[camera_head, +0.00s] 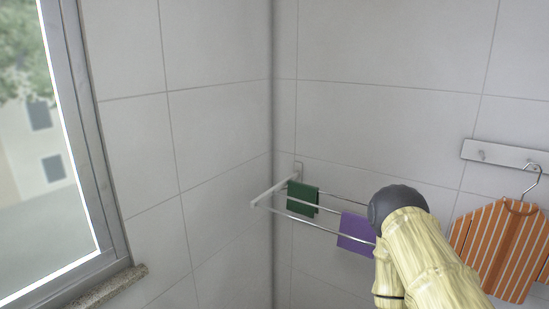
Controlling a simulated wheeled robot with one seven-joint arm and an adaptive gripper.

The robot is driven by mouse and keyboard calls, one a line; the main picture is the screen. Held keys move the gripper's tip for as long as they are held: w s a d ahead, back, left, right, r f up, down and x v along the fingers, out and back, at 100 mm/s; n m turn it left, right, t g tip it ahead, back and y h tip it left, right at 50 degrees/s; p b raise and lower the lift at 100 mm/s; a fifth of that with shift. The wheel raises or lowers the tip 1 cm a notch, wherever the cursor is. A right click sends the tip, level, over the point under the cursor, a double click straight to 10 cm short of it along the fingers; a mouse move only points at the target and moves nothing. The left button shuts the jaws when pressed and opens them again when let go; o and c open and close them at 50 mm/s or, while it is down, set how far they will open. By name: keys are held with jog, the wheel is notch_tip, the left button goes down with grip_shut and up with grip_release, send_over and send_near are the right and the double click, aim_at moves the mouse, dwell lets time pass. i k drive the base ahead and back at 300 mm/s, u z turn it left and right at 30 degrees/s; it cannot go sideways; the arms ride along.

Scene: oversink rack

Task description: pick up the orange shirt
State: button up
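The orange shirt (489,240) has pale stripes and hangs at the right of the head view on a hanger (531,181). The hanger's hook reaches up to a white wall rail (505,155). The shirt's right edge runs close to the picture's edge, and my arm stands in front of its lower left. My arm comes up from the bottom right, with a dark rounded part at its upper end. I cannot make out gripper fingers in this view.
A wall rack (268,190) with several bars sticks out near the corner. A green cloth (303,198) and a purple cloth (356,233) hang on it, the purple one partly behind my arm. A window (50,150) with a stone sill (115,288) is at the left.

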aim_at(506, 240)
jog(key=z, duration=1.4)
